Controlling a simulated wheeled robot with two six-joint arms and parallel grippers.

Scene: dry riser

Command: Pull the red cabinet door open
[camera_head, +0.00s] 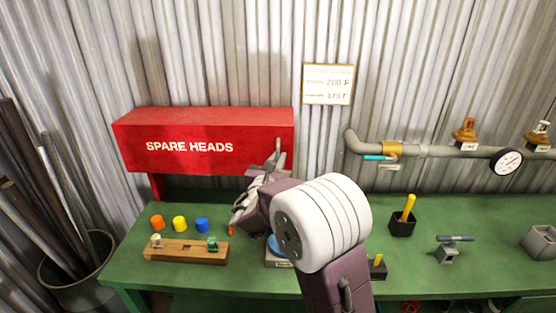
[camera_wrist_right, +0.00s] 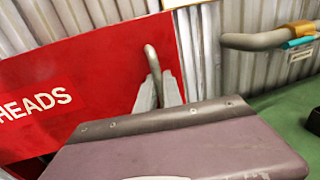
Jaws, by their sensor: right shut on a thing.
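The red cabinet (camera_head: 200,128), lettered "SPARE HEADS", is on the corrugated wall above the back of the green bench. Its red door (camera_wrist_right: 95,75) fills the left of the right wrist view and looks shut. A grey bar handle (camera_wrist_right: 151,58) stands near the door's right end. My right gripper (camera_head: 277,160) is at that handle. In the right wrist view its two fingers (camera_wrist_right: 158,92) are closed around the handle's lower part. The rest of the handle is hidden by the fingers and wrist. My left gripper is not in view.
On the green bench (camera_head: 450,270) stand orange, yellow and blue caps (camera_head: 180,224), a wooden block (camera_head: 186,251) and a black holder (camera_head: 402,224). A grey pipe (camera_head: 430,151) with a gauge (camera_head: 507,161) runs along the wall at right. A bin of pipes (camera_head: 80,262) stands at left.

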